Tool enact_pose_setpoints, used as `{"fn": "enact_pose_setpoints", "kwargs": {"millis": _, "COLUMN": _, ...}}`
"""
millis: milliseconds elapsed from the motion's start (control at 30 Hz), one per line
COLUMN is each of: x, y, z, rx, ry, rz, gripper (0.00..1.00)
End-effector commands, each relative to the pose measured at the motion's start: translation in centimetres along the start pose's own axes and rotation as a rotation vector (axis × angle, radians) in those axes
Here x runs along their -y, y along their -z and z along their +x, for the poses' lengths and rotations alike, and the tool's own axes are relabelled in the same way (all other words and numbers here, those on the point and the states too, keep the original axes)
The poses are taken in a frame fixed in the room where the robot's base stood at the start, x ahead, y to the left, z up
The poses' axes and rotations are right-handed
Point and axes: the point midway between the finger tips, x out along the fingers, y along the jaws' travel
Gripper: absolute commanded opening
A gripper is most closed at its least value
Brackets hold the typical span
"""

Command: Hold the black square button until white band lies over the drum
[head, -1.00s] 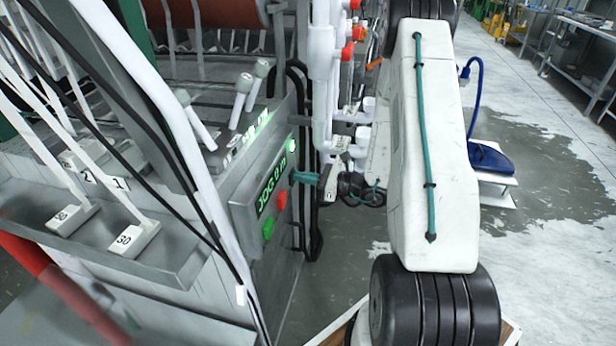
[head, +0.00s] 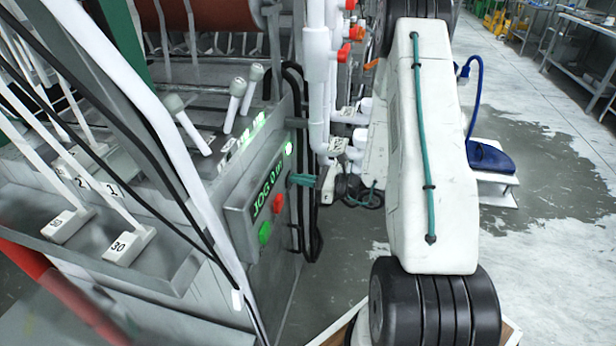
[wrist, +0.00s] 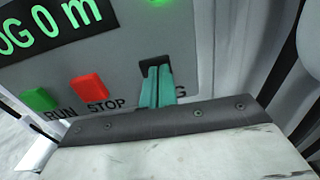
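The black square button (wrist: 154,61) is on the grey control panel in the wrist view, largely hidden behind my fingertips. My gripper (wrist: 157,74) has its two teal fingers side by side, shut and holding nothing. Its tips are at the button; I cannot tell whether they press it. In the head view my gripper (head: 292,180) reaches the panel from the right. The panel display (wrist: 45,25) reads JOG 0 m. The red-brown drum (head: 225,12) is at the top of the head view, with pale bands (head: 190,22) in front of it. I cannot tell whether the white band lies over it.
A green RUN button (wrist: 39,99) and a red STOP button (wrist: 89,88) sit left of my fingers. White pipes (head: 318,80) with red-handled valves rise behind the panel. Levers (head: 236,103) stand on the machine. Open floor (head: 555,250) lies at the right.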

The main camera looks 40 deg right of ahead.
Motion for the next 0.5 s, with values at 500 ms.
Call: {"fn": "enact_pose_setpoints", "kwargs": {"millis": 500, "x": -0.41, "y": -0.28, "z": 1.14, "rx": 0.001, "ry": -0.015, "rz": -0.016, "gripper": 0.00}}
